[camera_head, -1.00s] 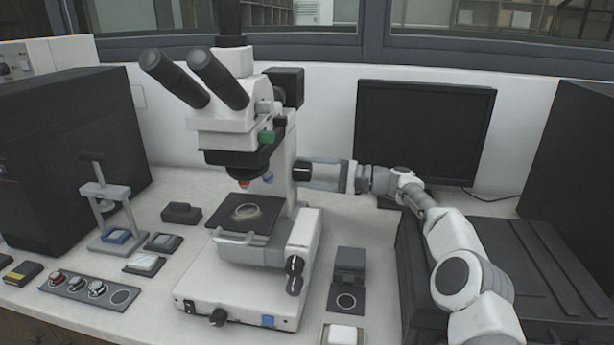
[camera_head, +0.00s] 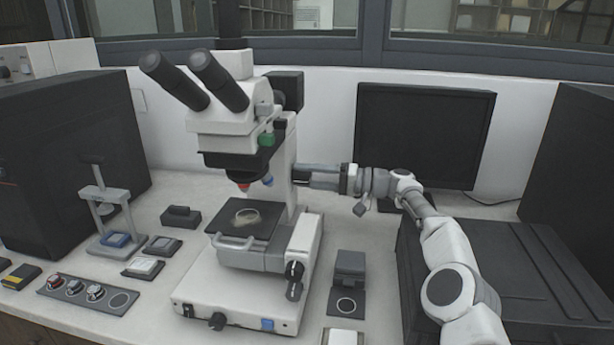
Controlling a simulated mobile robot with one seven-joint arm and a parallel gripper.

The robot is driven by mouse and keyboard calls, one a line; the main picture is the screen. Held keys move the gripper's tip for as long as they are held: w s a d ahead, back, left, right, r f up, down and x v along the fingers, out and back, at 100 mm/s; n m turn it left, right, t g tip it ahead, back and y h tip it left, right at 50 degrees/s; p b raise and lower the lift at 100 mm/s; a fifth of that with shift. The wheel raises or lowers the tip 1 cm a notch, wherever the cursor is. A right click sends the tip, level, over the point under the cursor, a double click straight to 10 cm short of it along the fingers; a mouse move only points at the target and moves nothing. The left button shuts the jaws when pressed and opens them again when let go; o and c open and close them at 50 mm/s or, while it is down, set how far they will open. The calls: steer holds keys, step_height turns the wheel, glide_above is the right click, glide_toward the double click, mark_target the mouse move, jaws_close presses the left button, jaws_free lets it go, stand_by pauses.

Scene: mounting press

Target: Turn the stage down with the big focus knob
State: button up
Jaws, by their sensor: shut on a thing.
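The microscope (camera_head: 262,286) stands on the bench with a white body and black eyepieces. Its black stage (camera_head: 268,232) sits below the objective (camera_head: 243,187) with a visible gap, and a pale round sample (camera_head: 246,217) lies on it. The big focus knob is a dark piece (camera_head: 300,176) on the right side of the column. My gripper (camera_head: 303,174) reaches in from the right and is shut on the big focus knob. The fingers hide most of the knob. Two smaller dark knobs (camera_head: 294,279) sit lower, beside the stage.
A monitor (camera_head: 425,135) stands behind my arm. A black box (camera_head: 510,275) lies at the right. A small press stand (camera_head: 110,215), small trays and a control strip (camera_head: 88,291) are at the left. A grey holder (camera_head: 349,263) stands right of the microscope base.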

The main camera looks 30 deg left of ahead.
steer(key=shift+n, duration=0.6)
steer(key=o, duration=1.4)
steer(key=shift+d, duration=0.1)
steer(key=shift+p+v, duration=2.3)
steer(key=shift+v, duration=6.35)
